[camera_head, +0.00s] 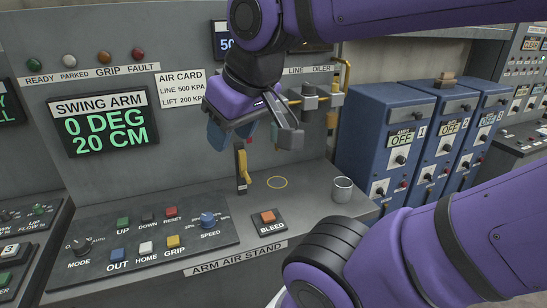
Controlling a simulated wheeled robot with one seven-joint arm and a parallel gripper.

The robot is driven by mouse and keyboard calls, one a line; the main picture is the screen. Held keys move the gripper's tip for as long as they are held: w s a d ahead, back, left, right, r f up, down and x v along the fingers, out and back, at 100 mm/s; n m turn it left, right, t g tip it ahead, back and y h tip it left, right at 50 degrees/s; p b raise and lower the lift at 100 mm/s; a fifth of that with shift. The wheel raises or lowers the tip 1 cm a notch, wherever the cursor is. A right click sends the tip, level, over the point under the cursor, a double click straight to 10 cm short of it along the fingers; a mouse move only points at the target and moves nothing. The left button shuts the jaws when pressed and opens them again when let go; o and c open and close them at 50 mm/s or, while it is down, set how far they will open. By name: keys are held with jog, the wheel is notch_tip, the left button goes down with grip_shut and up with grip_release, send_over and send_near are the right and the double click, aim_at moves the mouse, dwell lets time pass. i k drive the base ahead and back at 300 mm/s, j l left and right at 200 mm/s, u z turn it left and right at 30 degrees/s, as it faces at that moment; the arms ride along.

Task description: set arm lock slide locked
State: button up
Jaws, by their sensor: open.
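My gripper (252,138) hangs above the arm air stand's back ledge, in front of the upright grey panel. Its jaws are apart and nothing shows between them. Below it stands a narrow dark upright piece with yellow parts (241,168), near the back of the stand. It may be the arm lock slide, but no label on it can be read and its setting cannot be told. My gripper and wrist hide part of the panel and fittings behind. The gripper appears above the upright piece; whether they touch cannot be told.
Line fittings (310,98) stick out behind my gripper. Blue cabinets (395,135) stand at the right.

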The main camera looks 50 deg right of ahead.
aim_at(242, 156)
jog(key=k+l, duration=0.15)
jog(key=l, duration=0.25)
jog(key=k+l, duration=0.1)
jog(key=l, duration=0.3)
jog(key=k+l, duration=0.15)
jog(key=l, duration=0.25)
jog(key=k+l, duration=0.1)
jog(key=l, duration=0.3)
jog(key=k, duration=0.65)
